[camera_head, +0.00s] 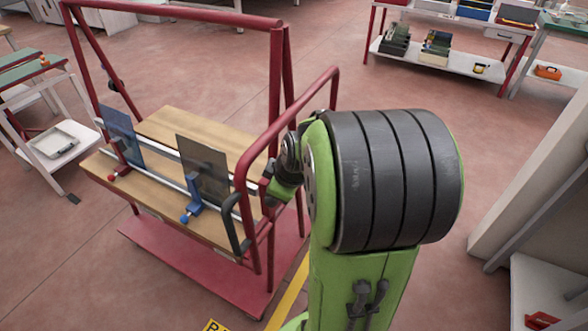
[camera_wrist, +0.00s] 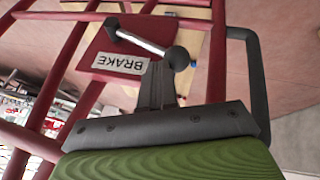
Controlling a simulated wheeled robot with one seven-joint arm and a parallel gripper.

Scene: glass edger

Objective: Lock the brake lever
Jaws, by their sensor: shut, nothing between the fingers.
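The brake lever (camera_wrist: 145,40) is a silver rod with a dark round knob (camera_wrist: 177,58), seen in the wrist view. It lies slantwise across a dark red plate (camera_wrist: 104,46) that bears a white BRAKE label (camera_wrist: 120,63). My gripper (camera_wrist: 163,78) is shut and empty, its fingertips right by the knob. I cannot tell whether they touch it. In the head view my arm hides most of the gripper and the lever at the cart's right end.
The red-framed cart (camera_head: 275,95) has a wooden deck (camera_head: 180,125) bearing a blue glass pane (camera_head: 122,133) and a grey pane (camera_head: 202,168). A dark handle (camera_head: 232,225) is on its near end, close to my arm. Open floor lies behind the cart.

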